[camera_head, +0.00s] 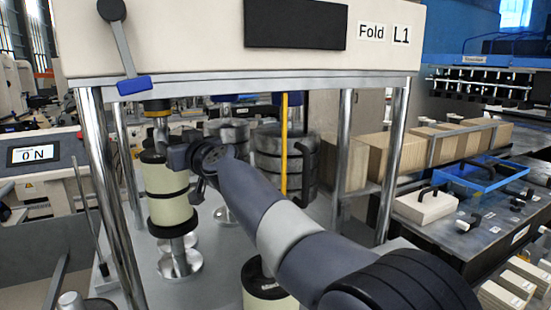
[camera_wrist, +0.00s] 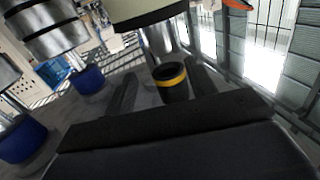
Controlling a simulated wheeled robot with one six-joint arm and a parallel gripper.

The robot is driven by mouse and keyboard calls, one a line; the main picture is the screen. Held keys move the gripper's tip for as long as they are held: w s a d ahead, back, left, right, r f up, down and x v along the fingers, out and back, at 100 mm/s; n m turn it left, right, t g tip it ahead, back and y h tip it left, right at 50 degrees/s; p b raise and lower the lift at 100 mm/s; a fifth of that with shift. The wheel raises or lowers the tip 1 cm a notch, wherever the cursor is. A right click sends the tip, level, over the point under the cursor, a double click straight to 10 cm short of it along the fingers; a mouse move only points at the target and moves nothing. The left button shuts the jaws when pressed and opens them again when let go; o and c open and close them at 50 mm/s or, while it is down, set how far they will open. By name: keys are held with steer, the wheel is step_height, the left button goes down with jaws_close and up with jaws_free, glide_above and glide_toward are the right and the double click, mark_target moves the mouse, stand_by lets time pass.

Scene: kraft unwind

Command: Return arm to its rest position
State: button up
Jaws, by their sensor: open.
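My arm reaches from the lower right of the head view to the machine labelled Fold L1 (camera_head: 250,45). Its wrist end is by a cream roll (camera_head: 168,180) on an upright spindle under the machine's top. The gripper's fingers cannot be made out clearly there. In the wrist view my gripper (camera_wrist: 162,88) is open, with two dark fingers apart. A black collar with a yellow band (camera_wrist: 170,82) shows between or just beyond them; I cannot tell whether they touch it. The same kind of collar tops the spindle in the head view (camera_head: 157,108).
Chrome posts (camera_head: 110,200) and (camera_head: 392,165) stand either side of my arm. Dark rolls (camera_head: 285,165) and a yellow rod (camera_head: 284,145) stand behind it. A lever with a blue end (camera_head: 134,85) hangs at upper left. A bench with a blue tray (camera_head: 480,175) is at right.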

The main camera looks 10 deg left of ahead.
mark_target(163, 135)
steer(key=p+x, duration=0.8)
steer(key=x, duration=0.2)
steer(key=shift+r, duration=0.2)
steer(key=shift+p+x, duration=0.65)
steer(key=shift+x, duration=0.15)
steer(key=shift+w+a+f, duration=0.1)
steer(key=shift+f, duration=0.3)
steer(key=shift+r, duration=0.1)
